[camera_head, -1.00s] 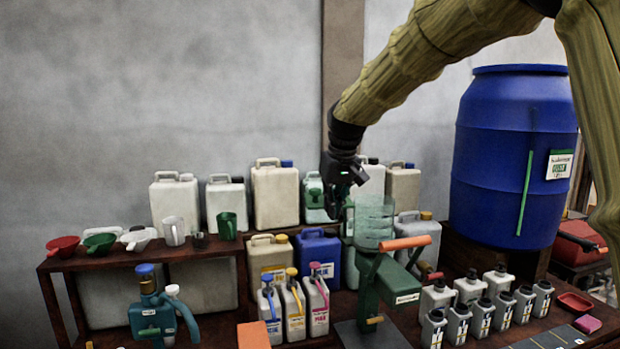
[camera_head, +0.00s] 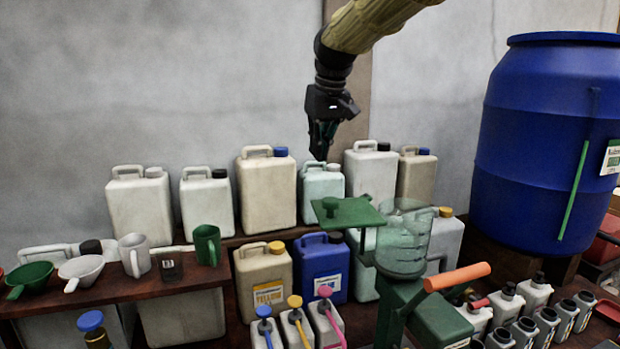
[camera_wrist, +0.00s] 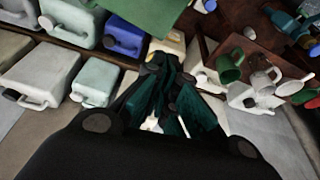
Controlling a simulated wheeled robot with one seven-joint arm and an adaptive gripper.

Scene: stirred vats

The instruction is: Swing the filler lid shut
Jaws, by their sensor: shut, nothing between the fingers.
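The filler stands at the centre right in the head view, with a clear cylindrical hopper (camera_head: 402,245) on a green body (camera_head: 412,311) with an orange handle (camera_head: 457,277). Its flat green lid (camera_head: 365,217) with a knob (camera_head: 330,206) lies out to the left of the hopper, so the hopper's mouth is uncovered. My gripper (camera_head: 320,155) is shut and empty, pointing down, above the lid's left part in the picture and apart from it. In the wrist view, part of a green plate, seemingly the lid (camera_wrist: 150,14), shows at the top edge beyond my fingers (camera_wrist: 172,75).
Several jerrycans (camera_head: 268,190) stand behind the filler. A shelf (camera_head: 100,287) at left holds funnels and jugs. A blue barrel (camera_head: 545,140) stands at right, with several small grey bottles (camera_head: 535,294) below it. The air above the hopper is clear.

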